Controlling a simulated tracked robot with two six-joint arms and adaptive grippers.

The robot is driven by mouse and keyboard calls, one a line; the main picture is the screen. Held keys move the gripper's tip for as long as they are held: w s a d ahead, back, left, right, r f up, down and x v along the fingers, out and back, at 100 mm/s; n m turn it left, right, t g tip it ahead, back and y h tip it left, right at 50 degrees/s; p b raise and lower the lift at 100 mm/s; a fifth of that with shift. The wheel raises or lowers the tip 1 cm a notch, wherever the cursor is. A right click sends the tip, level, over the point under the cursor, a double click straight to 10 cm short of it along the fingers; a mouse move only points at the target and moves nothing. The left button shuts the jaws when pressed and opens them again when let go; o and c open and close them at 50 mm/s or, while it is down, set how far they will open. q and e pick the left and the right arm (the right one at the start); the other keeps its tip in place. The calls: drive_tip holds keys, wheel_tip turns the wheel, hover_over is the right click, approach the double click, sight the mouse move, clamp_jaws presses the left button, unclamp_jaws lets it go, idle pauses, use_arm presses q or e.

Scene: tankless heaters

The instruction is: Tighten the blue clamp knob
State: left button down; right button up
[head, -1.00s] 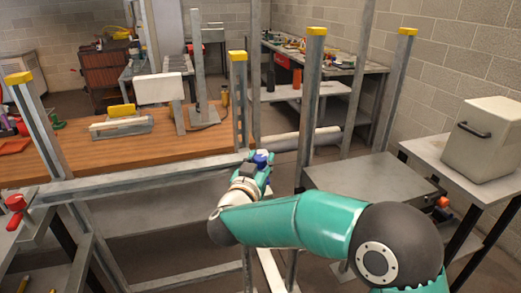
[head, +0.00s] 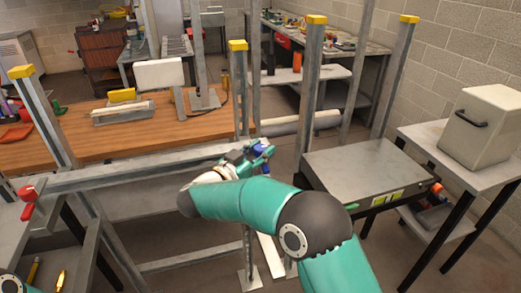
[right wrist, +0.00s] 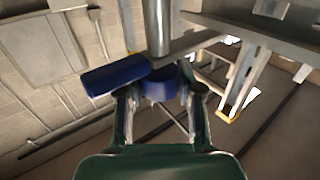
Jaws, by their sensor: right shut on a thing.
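The blue clamp knob (head: 266,146) shows as small blue patches at my right gripper (head: 256,152), by the right end of the grey metal rail. In the right wrist view the knob (right wrist: 162,84) is a blue round part between the two fingers, with a blue bar (right wrist: 114,76) reaching to the left, under a grey metal post. My right gripper (right wrist: 160,95) is shut on the knob, with a finger on each side. The clamp behind it is mostly hidden. My left gripper is not in view.
The metal frame has yellow-capped posts (head: 238,46). A red clamp (head: 30,202) sits at the left end of its rail (head: 130,175). A wooden workbench (head: 75,135) lies behind. A grey-topped bench (head: 370,168) and a cream box (head: 480,135) stand at the right.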

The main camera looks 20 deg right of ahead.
drive_tip(key=shift+r, duration=0.1)
drive_tip(key=o, duration=1.2)
drive_tip(key=v, duration=1.2)
